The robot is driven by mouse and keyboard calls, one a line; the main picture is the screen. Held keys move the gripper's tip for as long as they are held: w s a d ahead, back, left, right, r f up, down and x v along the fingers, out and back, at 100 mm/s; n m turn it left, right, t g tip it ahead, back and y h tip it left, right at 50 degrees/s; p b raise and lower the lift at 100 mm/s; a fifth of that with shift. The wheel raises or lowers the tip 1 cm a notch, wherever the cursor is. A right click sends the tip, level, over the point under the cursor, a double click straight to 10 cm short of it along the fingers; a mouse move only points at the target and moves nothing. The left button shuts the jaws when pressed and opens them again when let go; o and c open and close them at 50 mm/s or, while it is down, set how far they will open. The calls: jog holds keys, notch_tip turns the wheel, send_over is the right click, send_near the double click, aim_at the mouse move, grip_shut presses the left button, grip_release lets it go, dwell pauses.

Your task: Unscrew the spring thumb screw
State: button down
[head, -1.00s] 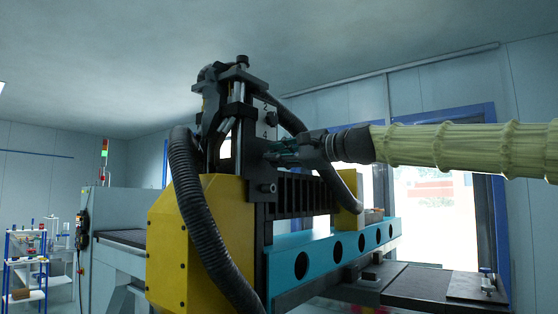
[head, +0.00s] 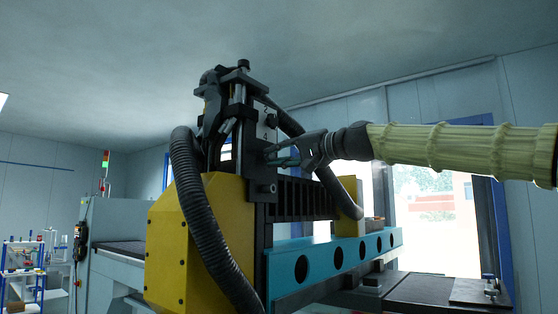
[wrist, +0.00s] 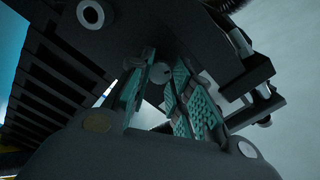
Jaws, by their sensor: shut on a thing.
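The spring thumb screw (wrist: 160,73) shows in the wrist view as a small round grey head between my teal finger pads. It sits on the dark upright panel (head: 262,132) of the machine. My gripper (head: 275,156) reaches this panel from the right in the head view. In the wrist view my gripper (wrist: 165,90) is closed around the screw from both sides. The fingers hide most of the screw in the head view, so I cannot tell how far out it stands.
Another round knob (head: 270,120) sits above the fingers, and one (head: 268,188) lies below. A black corrugated hose (head: 200,220) hangs at left, and another passes behind my gripper. A teal beam (head: 330,262) runs below. The space above my arm is clear.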

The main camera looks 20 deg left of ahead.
jog(key=n+b, duration=0.1)
jog(key=n, duration=0.2)
jog(key=shift+n, duration=0.3)
jog(key=shift+r+n+b, duration=0.1)
jog(key=shift+n+b, duration=0.25)
jog(key=shift+n, duration=1.55)
jog(key=c, duration=1.2)
grip_release()
jog(key=shift+c, duration=0.2)
jog(key=shift+d, duration=0.1)
jog(key=v, duration=1.2)
jog(key=shift+w, duration=0.1)
